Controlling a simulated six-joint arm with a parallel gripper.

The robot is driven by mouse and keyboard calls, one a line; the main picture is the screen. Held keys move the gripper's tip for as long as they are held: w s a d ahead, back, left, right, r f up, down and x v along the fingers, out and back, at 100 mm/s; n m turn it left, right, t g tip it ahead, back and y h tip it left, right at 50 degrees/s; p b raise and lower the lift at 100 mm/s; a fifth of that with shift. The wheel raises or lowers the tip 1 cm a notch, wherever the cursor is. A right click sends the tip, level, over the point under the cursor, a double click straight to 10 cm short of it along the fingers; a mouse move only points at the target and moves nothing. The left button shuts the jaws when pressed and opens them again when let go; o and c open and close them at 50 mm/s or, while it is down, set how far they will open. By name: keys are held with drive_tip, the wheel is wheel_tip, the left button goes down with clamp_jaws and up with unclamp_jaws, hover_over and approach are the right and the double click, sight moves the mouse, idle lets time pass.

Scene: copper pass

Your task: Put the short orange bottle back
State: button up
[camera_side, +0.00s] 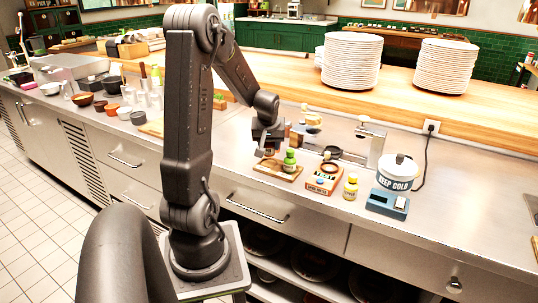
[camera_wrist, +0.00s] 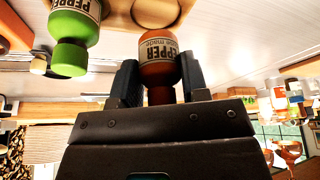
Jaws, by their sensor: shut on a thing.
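The short orange bottle (camera_wrist: 158,48), with a "PEPPER" label, is between the two blue-grey fingers of my gripper (camera_wrist: 160,78) in the wrist view. My gripper (camera_side: 267,150) is shut on it. In the side view my gripper is at the left end of a small wooden tray (camera_side: 262,168), and the orange bottle is mostly hidden there. A green pepper bottle (camera_wrist: 75,30) stands beside it, and it also shows on the tray in the side view (camera_side: 290,162). The wooden tray (camera_wrist: 115,18) shows behind the bottles in the wrist view. I cannot tell whether the orange bottle touches it.
Right of the tray are a wooden box (camera_side: 323,180), a yellow bottle (camera_side: 351,187) and a white pot marked "KEEP COLD" (camera_side: 397,175) by a blue-grey device (camera_side: 388,203). A metal stand (camera_side: 368,145) is behind. Bowls and cups crowd the counter's left.

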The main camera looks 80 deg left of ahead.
sight(269, 153)
drive_tip(key=shift+f, duration=1.75)
drive_tip(key=o, duration=0.8)
drive_tip(key=shift+f, duration=0.1)
drive_tip(key=v, duration=1.2)
drive_tip(key=w+d+r+m+t+h, duration=0.1)
drive_tip(key=w+d+r+m, duration=0.15)
drive_tip(key=d, duration=0.45)
drive_tip(key=w+d+r+m+t, duration=0.1)
drive_tip(key=w+d+r+m, duration=0.15)
drive_tip(key=d, duration=0.45)
drive_tip(key=s+d+m+t+h, duration=0.1)
drive_tip(key=s+d+m, duration=0.2)
drive_tip(key=d, duration=0.6)
drive_tip(key=s+d+m+t+h, duration=0.1)
drive_tip(key=s+d+m, duration=0.3)
drive_tip(key=d, duration=0.5)
drive_tip(key=shift+r+m+h, duration=0.5)
drive_tip(key=shift+m+h, duration=0.2)
drive_tip(key=shift+m, duration=0.5)
